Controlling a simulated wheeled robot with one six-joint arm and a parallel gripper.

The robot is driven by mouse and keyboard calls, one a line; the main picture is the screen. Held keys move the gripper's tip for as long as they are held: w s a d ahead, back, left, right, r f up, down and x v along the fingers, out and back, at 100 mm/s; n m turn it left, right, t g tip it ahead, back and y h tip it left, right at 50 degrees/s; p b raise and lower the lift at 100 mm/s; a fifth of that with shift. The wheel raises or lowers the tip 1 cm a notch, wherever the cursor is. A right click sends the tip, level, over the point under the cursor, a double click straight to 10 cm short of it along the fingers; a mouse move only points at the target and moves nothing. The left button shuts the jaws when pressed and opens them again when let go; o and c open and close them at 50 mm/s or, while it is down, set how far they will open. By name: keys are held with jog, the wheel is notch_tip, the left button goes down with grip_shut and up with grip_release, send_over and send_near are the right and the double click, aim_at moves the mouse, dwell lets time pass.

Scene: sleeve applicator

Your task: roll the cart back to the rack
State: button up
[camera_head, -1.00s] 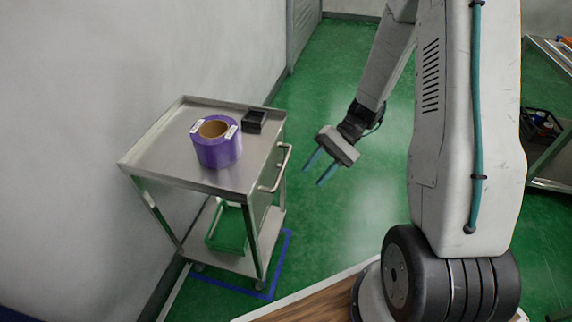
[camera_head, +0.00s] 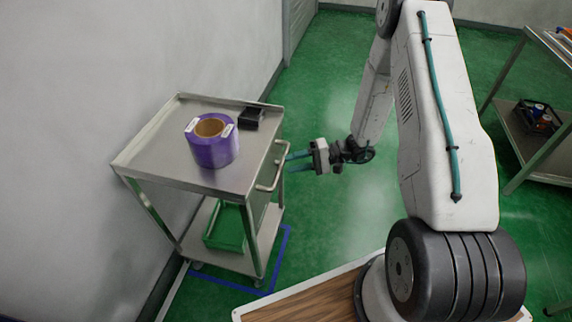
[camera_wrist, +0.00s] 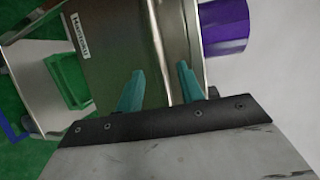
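The steel cart (camera_head: 165,140) stands by the left wall, with a bar handle (camera_head: 272,168) on its right side. My gripper (camera_head: 287,162) points left at the handle's upper part, its teal fingers apart. In the wrist view my gripper (camera_wrist: 160,80) is open before the cart's labelled side panel (camera_wrist: 110,60). A pale metal strip runs between the fingers; I cannot tell whether they touch the handle. A metal shelf unit (camera_head: 508,108), possibly the rack, stands at the right, partly cut off.
On the cart's top are a purple roll (camera_head: 212,150) and a small black box (camera_head: 250,118). A green bin (camera_head: 228,228) is on its lower shelf. Blue tape (camera_head: 283,255) marks the floor around the cart.

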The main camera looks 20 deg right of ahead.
aim_at(282, 164)
jog(key=shift+x, duration=2.25)
